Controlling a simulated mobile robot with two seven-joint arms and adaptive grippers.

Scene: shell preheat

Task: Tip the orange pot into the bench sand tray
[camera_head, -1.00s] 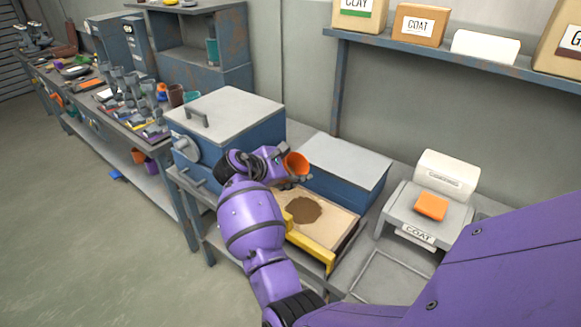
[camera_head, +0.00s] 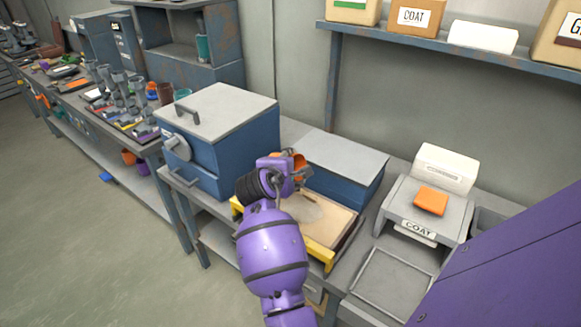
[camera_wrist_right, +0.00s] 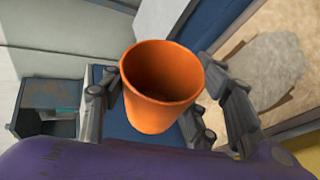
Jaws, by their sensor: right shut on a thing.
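The orange pot (camera_head: 300,162) is held by my right gripper (camera_head: 293,173) above the back left part of the sand tray (camera_head: 336,240). The gripper partly hides the pot in the head view. In the right wrist view, the pot (camera_wrist_right: 162,100) sits between the two dark fingers of my gripper (camera_wrist_right: 165,88). Its mouth is seen open and its inside looks empty. The tray has a yellow front and pale sand with a greyish patch, which also shows in the right wrist view (camera_wrist_right: 262,75). My left gripper is not in view.
A blue box with a grey lid and handle (camera_head: 220,112) stands left of the tray. A lower blue box (camera_head: 340,165) is behind it. A grey stand with an orange block (camera_head: 431,200) is to the right. A shelf of boxes (camera_head: 450,48) hangs above.

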